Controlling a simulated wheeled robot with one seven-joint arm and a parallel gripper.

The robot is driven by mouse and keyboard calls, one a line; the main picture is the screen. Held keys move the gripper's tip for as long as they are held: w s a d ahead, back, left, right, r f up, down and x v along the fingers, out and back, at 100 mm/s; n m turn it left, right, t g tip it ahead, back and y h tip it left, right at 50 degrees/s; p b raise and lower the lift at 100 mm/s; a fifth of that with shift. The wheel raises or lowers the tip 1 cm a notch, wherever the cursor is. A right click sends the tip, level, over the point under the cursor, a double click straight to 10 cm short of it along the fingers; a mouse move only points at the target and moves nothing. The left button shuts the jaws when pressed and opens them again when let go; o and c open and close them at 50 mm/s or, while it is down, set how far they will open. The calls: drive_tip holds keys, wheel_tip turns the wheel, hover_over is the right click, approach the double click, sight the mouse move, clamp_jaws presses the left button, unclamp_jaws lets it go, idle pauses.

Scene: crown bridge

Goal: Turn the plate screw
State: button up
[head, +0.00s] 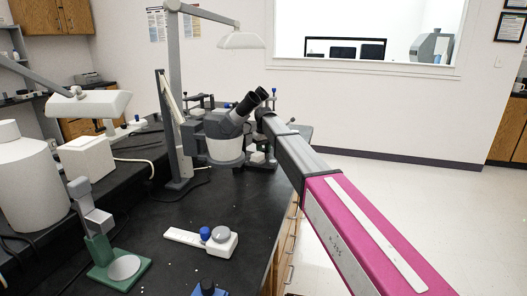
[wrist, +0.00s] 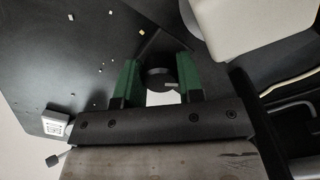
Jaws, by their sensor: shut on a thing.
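My gripper (wrist: 158,62) shows in the wrist view with two green fingers, one on each side of a dark round knob (wrist: 161,80) with a small pale mark. The knob appears to be the plate screw, and the fingers are shut on it. What the knob is fixed to is mostly hidden by the fingers and the dark gripper body. In the head view my arm reaches from the lower right towards the back of the bench, beside the microscope (head: 224,142). The gripper and the knob are hidden there.
The black bench (head: 150,225) carries a green-based stand (head: 104,272), a white device with a blue knob (head: 220,243) and a white cylinder (head: 30,180). A lamp (head: 241,41) hangs above the microscope. Small pale bits (wrist: 58,33) lie on the bench. Open floor lies to the right.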

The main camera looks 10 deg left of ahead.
idle(0.4)
drive_tip(key=o, duration=0.9)
drive_tip(key=shift+r, duration=0.1)
wheel_tip(320, 180, up, 11)
drive_tip(key=shift+f, duration=0.2)
